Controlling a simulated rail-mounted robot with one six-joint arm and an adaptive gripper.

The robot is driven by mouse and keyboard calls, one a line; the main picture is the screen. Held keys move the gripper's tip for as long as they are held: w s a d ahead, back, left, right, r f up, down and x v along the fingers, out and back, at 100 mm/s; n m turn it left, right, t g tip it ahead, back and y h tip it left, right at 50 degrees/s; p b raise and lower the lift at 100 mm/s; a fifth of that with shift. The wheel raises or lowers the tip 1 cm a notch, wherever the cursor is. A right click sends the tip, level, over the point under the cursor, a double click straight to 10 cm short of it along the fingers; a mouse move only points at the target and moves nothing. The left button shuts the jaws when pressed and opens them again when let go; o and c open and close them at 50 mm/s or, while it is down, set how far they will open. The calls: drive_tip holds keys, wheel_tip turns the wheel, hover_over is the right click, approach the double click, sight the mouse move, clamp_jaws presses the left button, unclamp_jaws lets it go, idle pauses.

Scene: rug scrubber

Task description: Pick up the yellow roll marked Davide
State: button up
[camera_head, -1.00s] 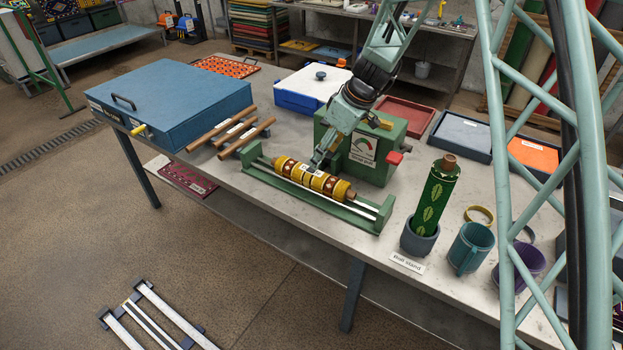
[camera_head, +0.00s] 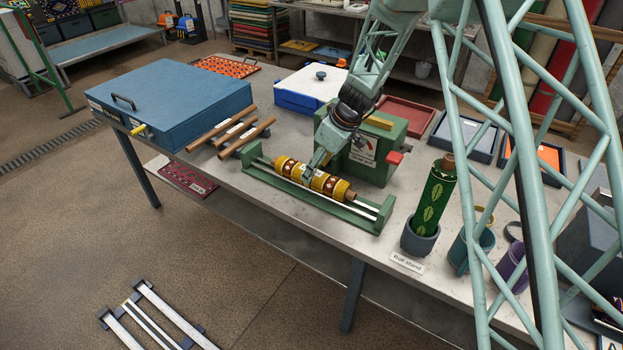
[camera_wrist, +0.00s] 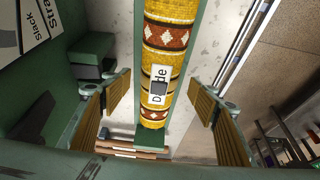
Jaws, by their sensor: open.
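The yellow roll (camera_head: 323,182) has dark and red diamond bands and wooden ends. It lies in a green cradle (camera_head: 262,180) with light rails on the table. In the wrist view the roll (camera_wrist: 172,38) carries a white label (camera_wrist: 157,88), partly readable as "D...de". My gripper (camera_head: 308,174) is over the roll near its middle, pointing down, and hides part of it. In the wrist view my gripper (camera_wrist: 163,105) is open, with one tan-padded finger on each side of the roll. A gap shows between each finger and the roll.
A green box with a gauge (camera_head: 362,150) stands right behind the cradle. A green roll (camera_head: 434,200) stands upright in a grey pot at the right. Brown rods (camera_head: 220,128) and a large blue case (camera_head: 175,95) are at the left.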

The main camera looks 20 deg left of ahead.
drive_tip(key=shift+f, duration=0.1)
idle(0.3)
drive_tip(key=shift+x, duration=2.5)
drive_tip(key=shift+c, duration=0.9)
drive_tip(key=c, duration=1.1)
